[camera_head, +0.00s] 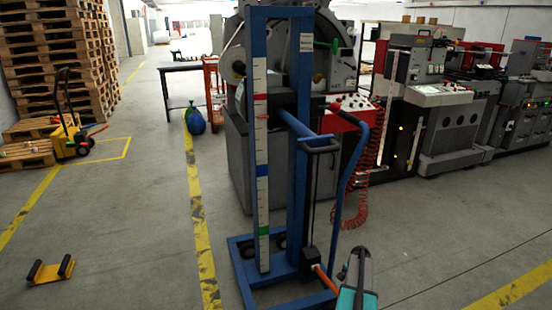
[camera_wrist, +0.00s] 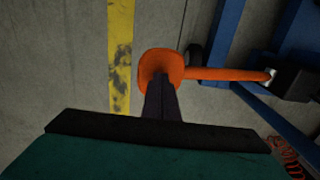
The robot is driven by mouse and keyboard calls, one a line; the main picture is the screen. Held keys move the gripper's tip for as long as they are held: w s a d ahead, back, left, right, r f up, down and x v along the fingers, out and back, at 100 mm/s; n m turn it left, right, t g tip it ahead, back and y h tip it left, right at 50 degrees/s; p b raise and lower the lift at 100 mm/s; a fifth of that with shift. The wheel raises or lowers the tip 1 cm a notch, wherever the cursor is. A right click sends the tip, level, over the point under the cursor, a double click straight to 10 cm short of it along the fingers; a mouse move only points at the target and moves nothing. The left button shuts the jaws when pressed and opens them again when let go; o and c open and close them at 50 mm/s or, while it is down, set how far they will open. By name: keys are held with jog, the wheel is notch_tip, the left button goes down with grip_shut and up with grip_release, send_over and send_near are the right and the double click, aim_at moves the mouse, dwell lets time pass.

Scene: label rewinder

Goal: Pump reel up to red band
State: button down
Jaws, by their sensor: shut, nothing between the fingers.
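The blue lift frame (camera_head: 299,190) stands upright in the head view. Its white scale post (camera_head: 262,205) carries a red band (camera_head: 260,97) high up, a blue band (camera_head: 263,171) and a green band low down. A blue bar (camera_head: 296,123) sticks out from the lift a little below the red band's height; I cannot clearly make out a reel on it. The orange pump lever (camera_head: 325,278) is at the lift's base; its rounded end shows in the wrist view (camera_wrist: 160,66). My gripper (camera_wrist: 161,88) is shut and empty, its fingertips at the lever's end; contact is unclear.
A grey machine (camera_head: 237,160) stands behind the lift, with a coiled red hose (camera_head: 350,218) beside it. A yellow pallet truck (camera_head: 73,132) and stacked pallets (camera_head: 55,60) are at left. A small yellow item (camera_head: 50,270) lies on the floor. Floor left of the lift is mostly clear.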

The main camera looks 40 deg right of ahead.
jog(key=shift+f, duration=0.1)
notch_tip(320, 180, down, 17)
jog(key=b, duration=0.7)
notch_tip(320, 180, up, 17)
jog(key=p, duration=0.7)
jog(key=shift+f, duration=0.2)
jog(key=shift+r, duration=0.35)
jog(key=shift+f, duration=0.3)
notch_tip(320, 180, down, 10)
jog(key=b, duration=0.4)
jog(key=shift+w+r, duration=0.15)
jog(key=shift+w, duration=0.1)
dwell(2.0)
jog(key=shift+r, duration=0.1)
